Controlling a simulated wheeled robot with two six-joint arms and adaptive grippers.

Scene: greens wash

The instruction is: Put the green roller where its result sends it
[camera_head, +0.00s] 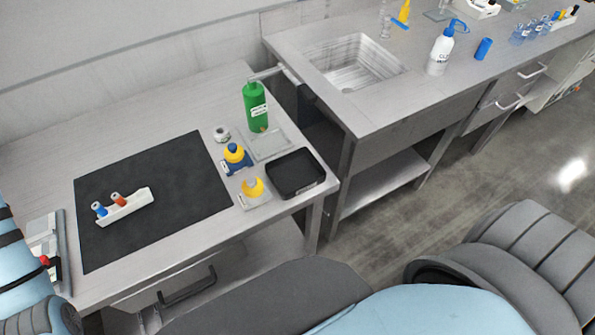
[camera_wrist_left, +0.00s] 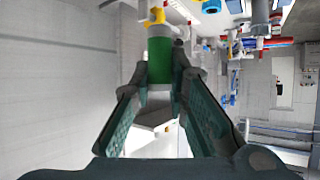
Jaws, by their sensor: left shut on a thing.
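My left gripper (camera_wrist_left: 167,85) is shut on a green roller (camera_wrist_left: 160,62), which shows between its fingertips in the left wrist view. A yellow piece (camera_wrist_left: 157,16) shows just beyond the roller; I cannot tell whether they touch. The left gripper and the held roller do not show in the head view. My right gripper is in neither view. A white rack (camera_head: 125,208) on the black mat (camera_head: 190,165) holds a blue roller (camera_head: 99,209) and an orange-red roller (camera_head: 118,199). No result marking is readable.
A black tray (camera_head: 297,173), a green bottle (camera_head: 256,107), a yellow-and-blue item (camera_head: 235,155) and a yellow item (camera_head: 253,187) stand right of the mat. The sink (camera_head: 355,62) and a white bottle (camera_head: 440,53) are at the back. Much of the mat is clear.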

